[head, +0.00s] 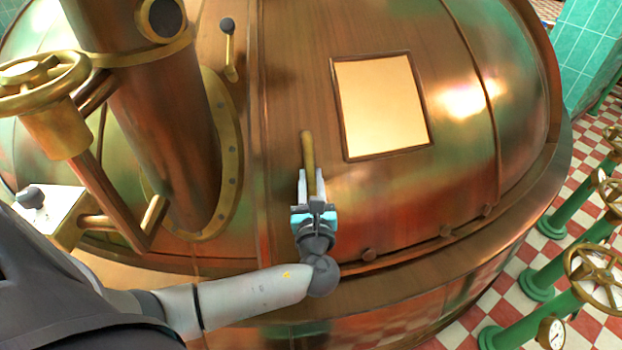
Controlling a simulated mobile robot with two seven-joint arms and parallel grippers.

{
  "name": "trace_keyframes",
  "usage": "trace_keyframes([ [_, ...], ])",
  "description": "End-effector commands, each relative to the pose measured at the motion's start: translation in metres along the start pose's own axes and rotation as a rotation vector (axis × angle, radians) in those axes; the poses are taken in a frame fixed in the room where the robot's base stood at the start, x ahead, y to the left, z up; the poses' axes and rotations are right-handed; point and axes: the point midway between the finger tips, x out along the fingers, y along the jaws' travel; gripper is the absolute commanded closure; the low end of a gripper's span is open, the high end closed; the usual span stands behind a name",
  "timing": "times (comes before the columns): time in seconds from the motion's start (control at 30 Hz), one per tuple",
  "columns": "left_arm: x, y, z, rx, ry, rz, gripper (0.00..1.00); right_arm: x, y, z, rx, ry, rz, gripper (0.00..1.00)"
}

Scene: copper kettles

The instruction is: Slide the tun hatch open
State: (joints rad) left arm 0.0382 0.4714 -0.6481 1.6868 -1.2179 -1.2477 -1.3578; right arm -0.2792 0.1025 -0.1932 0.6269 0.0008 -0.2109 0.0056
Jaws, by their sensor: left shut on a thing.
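The copper tun (460,165) fills most of the head view. On its dome is a square, dark-framed area (383,105) that glows pale yellow; I cannot tell whether it is an opening or a lit pane. Left of it an upright brass bar handle (307,148) stands on the brown copper surface. The edges of any sliding hatch panel around the handle are hard to make out. My left gripper (311,182) is shut on the lower part of this handle, its fingers on either side. My right gripper is not in view.
A thick copper pipe (165,130) rises at the left beside a brass handwheel (40,80). A small lever (228,50) stands on the dome. Green pipes with brass valve wheels (597,275) and a gauge (551,332) stand at the right on the red-and-white checked floor (548,200).

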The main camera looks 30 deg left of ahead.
Motion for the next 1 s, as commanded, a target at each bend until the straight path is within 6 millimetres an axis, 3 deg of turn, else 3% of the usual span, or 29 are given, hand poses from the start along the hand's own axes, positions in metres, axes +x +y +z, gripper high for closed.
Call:
trace_keyframes([
  [0.2,-0.0004,0.0,-0.0003,0.0,0.001,0.0,1.0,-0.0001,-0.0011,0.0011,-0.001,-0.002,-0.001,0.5],
  [1.0,-0.0007,-0.0001,-0.0008,0.0,0.002,0.0,1.0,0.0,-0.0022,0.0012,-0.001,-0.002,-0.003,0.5],
])
